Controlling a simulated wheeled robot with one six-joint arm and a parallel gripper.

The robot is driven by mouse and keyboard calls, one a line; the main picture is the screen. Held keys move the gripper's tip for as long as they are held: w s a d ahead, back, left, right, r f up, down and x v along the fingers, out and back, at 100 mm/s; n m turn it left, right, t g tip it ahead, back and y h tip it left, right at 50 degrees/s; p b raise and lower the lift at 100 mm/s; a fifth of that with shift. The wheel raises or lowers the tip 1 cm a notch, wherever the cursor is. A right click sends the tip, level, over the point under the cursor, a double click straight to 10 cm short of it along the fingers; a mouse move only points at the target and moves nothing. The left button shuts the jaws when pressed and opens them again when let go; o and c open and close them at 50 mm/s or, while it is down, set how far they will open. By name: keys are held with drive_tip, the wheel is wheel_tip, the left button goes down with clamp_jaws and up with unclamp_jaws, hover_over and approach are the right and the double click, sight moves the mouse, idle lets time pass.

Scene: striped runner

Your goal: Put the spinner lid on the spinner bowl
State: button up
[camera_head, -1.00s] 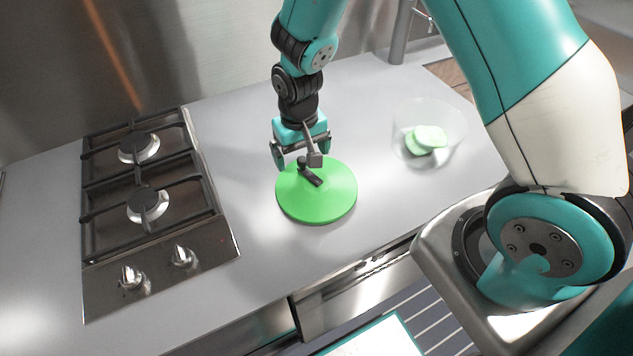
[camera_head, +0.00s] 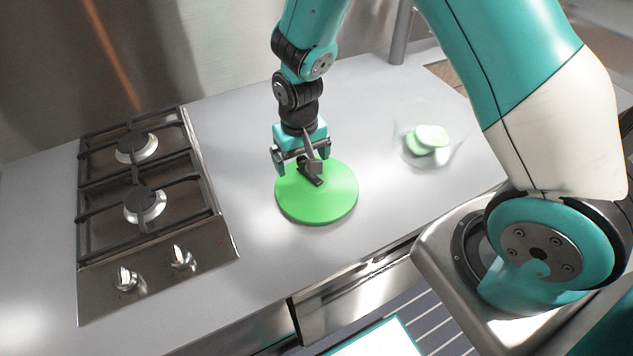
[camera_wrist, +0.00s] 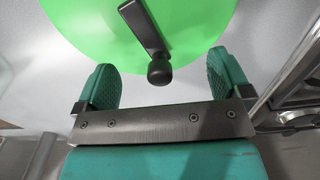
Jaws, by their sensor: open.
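The spinner lid (camera_head: 330,203) is a round green disc with a dark crank handle, lying on the grey counter in the head view. It also fills the top of the wrist view (camera_wrist: 95,25), with its handle and knob (camera_wrist: 158,70) between my fingers. My gripper (camera_head: 298,160) is open above the far edge of the lid. In the wrist view my gripper (camera_wrist: 160,88) has its two teal fingers spread on either side of the knob, not touching it. The spinner bowl (camera_head: 402,125) is clear, stands on the counter to the right, and has pale green pieces in it.
A two-burner gas hob (camera_head: 150,215) is on the left of the counter (camera_head: 240,150). The counter between lid and bowl is clear.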

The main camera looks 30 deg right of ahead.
drive_tip(key=shift+f+b, duration=0.3)
drive_tip(key=shift+f, duration=0.25)
drive_tip(key=shift+r, duration=0.25)
idle(0.4)
clamp_jaws()
drive_tip(key=shift+r+p, duration=2.2)
drive_tip(key=shift+r, duration=0.35)
drive_tip(key=shift+f, duration=0.1)
